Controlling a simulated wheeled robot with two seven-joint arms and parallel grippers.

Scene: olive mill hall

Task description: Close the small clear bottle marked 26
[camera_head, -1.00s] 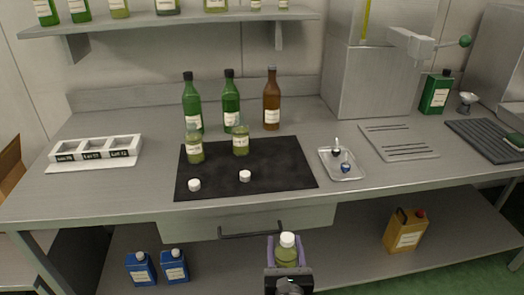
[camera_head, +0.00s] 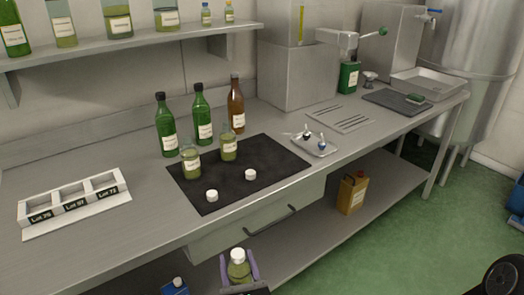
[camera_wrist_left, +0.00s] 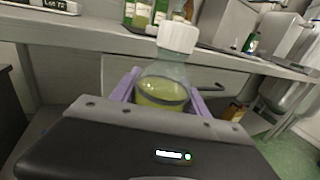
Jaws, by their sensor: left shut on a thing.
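My left gripper (camera_head: 240,280) is shut on a small clear bottle (camera_head: 239,268) of yellow-green liquid, held upright in front of the bench. A white cap (camera_head: 237,254) sits on its neck; the left wrist view shows this bottle (camera_wrist_left: 163,92) and cap (camera_wrist_left: 177,37) closely. No number on the held bottle can be read. Two small clear bottles without caps, a left one (camera_head: 190,162) and a right one (camera_head: 228,148), stand on the black mat (camera_head: 275,162). Two white caps, a left one (camera_head: 212,196) and a right one (camera_head: 250,175), lie before them. Their label numbers are too small to read. My right gripper is out of view.
A white rack (camera_head: 75,205) with lot-marked compartments stands at the left. Two green bottles and a brown bottle (camera_head: 236,103) stand behind the mat. A small metal tray (camera_head: 318,151) with small items lies right of it. The bench front edge and drawer handle (camera_head: 270,222) are near my gripper.

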